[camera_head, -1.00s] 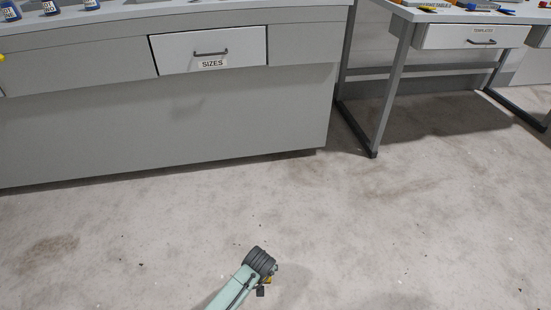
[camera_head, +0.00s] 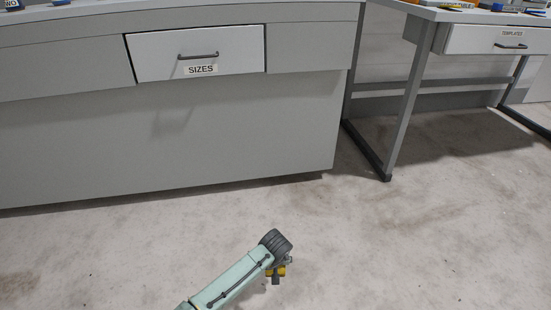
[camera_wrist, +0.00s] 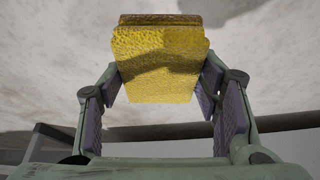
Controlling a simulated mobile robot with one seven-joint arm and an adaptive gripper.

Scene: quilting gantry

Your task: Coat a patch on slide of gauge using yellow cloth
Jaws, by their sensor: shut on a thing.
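The yellow cloth (camera_wrist: 160,62) is a thick, textured yellow block with a brown far edge. It sits between the purple-padded fingers of my gripper (camera_wrist: 160,100) in the wrist view, and my gripper is shut on it. In the head view my gripper (camera_head: 276,270) is small and low at the bottom centre, over the floor, with a bit of yellow showing at its end. The gauge and its slide cannot be made out in any view.
A grey counter (camera_head: 180,130) with a drawer marked SIZES (camera_head: 195,54) stands ahead on the left. A table (camera_head: 430,14) with a TEMPLATES drawer (camera_head: 496,40) and metal legs stands on the right. The concrete floor (camera_head: 400,240) in front is clear.

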